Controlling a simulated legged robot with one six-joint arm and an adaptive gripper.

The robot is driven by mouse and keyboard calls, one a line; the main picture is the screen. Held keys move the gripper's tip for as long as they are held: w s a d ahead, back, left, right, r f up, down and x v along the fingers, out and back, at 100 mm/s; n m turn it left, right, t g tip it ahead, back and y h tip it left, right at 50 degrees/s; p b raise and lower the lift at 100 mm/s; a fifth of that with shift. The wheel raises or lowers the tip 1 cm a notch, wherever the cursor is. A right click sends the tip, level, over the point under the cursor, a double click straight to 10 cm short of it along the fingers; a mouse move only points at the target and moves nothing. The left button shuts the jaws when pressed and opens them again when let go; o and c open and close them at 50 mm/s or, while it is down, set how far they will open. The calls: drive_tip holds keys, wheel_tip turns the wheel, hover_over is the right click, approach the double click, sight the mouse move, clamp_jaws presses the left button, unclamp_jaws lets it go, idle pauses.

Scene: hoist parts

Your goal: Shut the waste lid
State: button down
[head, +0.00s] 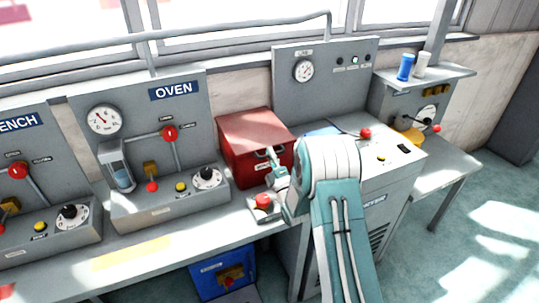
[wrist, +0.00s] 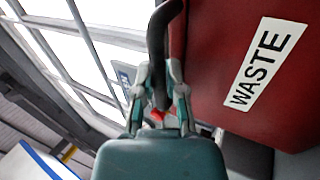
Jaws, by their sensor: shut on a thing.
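The red waste box (head: 235,165) stands on the bench between the oven panel and the grey cabinet. Its red lid (head: 250,124) lies over the top; whether a small gap remains cannot be told. In the wrist view the red face with the white WASTE label (wrist: 265,63) fills the upper right. My gripper (head: 269,158) is at the front of the box. In the wrist view its two fingers (wrist: 159,96) are closed around a dark curved handle (wrist: 157,38). My arm hides the box's lower right side.
A red button (head: 263,200) on a small base sits just in front of the box. The oven panel (head: 190,118) with its levers and knobs is close on the left. The cabinet with a gauge (head: 330,85) stands on the right. A blue bin (head: 208,279) is below the bench.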

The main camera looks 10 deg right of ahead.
drive_tip(key=shift+s+d+f+h, duration=0.1)
drive_tip(key=shift+d+f+h, duration=0.2)
drive_tip(key=shift+f+h, duration=0.25)
drive_tip(key=c, duration=1)
unclamp_jaws()
drive_tip(key=shift+o, duration=0.2)
drive_tip(key=shift+d+y, duration=0.1)
drive_tip(key=shift+y, duration=0.15)
drive_tip(key=shift+r, duration=0.1)
drive_tip(key=shift+s, duration=0.15)
drive_tip(key=v, duration=1.1)
drive_tip(key=shift+s+d+f, duration=0.1)
drive_tip(key=shift+s+f, duration=0.1)
drive_tip(key=shift+f, duration=0.05)
